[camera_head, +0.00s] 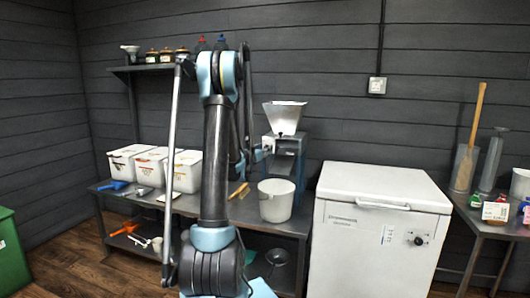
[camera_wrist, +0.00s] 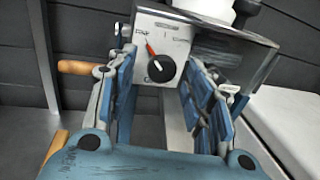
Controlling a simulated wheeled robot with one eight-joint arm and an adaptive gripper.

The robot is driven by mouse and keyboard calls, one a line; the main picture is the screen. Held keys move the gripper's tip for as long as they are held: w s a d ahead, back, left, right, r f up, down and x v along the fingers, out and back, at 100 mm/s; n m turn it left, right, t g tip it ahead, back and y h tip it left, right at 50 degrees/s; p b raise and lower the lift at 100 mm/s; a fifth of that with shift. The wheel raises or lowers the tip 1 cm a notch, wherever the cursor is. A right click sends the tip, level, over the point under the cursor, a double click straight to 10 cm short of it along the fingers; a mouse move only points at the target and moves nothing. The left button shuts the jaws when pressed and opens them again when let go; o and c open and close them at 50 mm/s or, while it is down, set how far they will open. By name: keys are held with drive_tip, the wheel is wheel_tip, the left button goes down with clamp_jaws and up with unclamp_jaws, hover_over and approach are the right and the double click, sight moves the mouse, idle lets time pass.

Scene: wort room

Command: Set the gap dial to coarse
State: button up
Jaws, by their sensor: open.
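The gap dial (camera_wrist: 161,69) is a black round knob with a red pointer on a pale plate (camera_wrist: 165,35) at the front of the mill. Its pointer is tilted up and to the left; the small markings around it are too blurred to read. In the head view the mill (camera_head: 290,158) stands on the bench with a metal hopper (camera_head: 284,117) on top; its dial cannot be made out there. My gripper (camera_wrist: 163,88) is open, its blue fingers on either side of the dial in the picture. Nothing is between them, and contact with the dial does not show.
A white bucket (camera_head: 276,200) stands on the bench in front of the mill. White bins (camera_head: 187,172) line the bench's left side. A white chest freezer (camera_head: 375,235) stands to the right. A wooden handle (camera_wrist: 76,67) shows left of the fingers in the wrist view.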

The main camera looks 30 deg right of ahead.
drive_tip(key=shift+x, duration=0.75)
drive_tip(key=shift+c, duration=0.2)
drive_tip(key=c, duration=1)
drive_tip(key=shift+c, duration=0.2)
drive_tip(key=shift+s+r+m+t+y, duration=0.15)
drive_tip(key=shift+m+y, duration=0.4)
drive_tip(key=shift+m, duration=2.1)
drive_tip(key=shift+w+f+m+t+y, duration=0.1)
drive_tip(key=shift+m+t+y, duration=0.35)
drive_tip(key=shift+m, duration=2.15)
drive_tip(key=shift+s+r+m+y, duration=0.1)
drive_tip(key=shift+m+y, duration=0.6)
drive_tip(key=shift+m, duration=1.95)
